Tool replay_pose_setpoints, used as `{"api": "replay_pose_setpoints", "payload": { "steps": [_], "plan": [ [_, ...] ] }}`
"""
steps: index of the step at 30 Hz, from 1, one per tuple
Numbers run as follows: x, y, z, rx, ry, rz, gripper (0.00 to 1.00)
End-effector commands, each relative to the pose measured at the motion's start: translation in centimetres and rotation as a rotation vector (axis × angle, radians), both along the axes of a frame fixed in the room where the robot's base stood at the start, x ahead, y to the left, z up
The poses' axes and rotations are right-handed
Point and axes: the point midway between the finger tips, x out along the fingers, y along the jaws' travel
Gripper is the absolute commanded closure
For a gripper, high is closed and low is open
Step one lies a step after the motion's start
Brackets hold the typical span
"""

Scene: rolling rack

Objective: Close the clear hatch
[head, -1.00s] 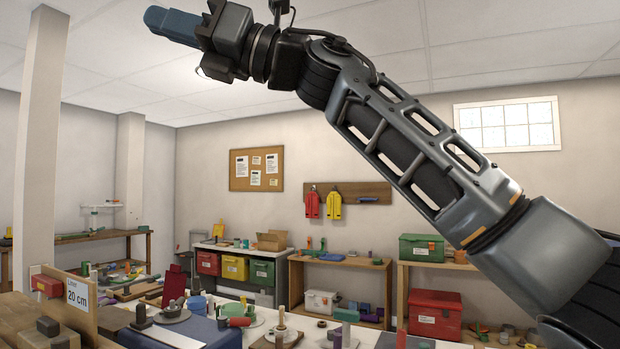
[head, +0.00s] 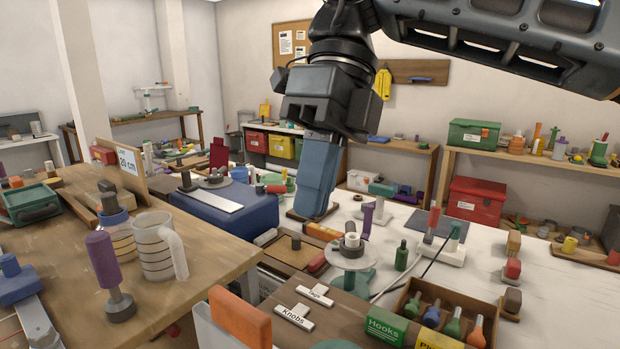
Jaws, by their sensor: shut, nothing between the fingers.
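My gripper (head: 312,208) hangs from the top middle of the head view, with its blue fingers shut and pointing down. Nothing shows between them. The fingertips appear in front of or above the white worktable (head: 405,222), near a dark flat block; whether they touch anything I cannot tell. I cannot make out a clear hatch anywhere in the head view. The gripper and wrist hide part of the table and the back wall.
A wooden bench (head: 75,230) at left holds a clear measuring jug (head: 158,250) and a purple-handled tool (head: 106,270). A blue case (head: 225,212) lies left of my gripper. A wooden box (head: 440,300) of knobs stands at front right. The worktable is cluttered, with small bare patches.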

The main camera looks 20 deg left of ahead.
Motion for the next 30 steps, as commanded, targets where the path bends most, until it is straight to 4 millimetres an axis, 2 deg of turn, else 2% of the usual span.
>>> {"api": "replay_pose_setpoints", "payload": {
  "steps": [11,12,18,30],
  "plan": [
    [-2.8,1.0,-6.7,0.003,0.003,0.002,1.0],
    [-3.5,1.3,-6.2,0.004,0.0,0.006,1.0],
    [-5.7,2.1,-6.2,0.004,0.001,0.003,1.0],
    [-6.4,2.3,-6.3,0.003,0.0,0.002,1.0]
  ]
}}
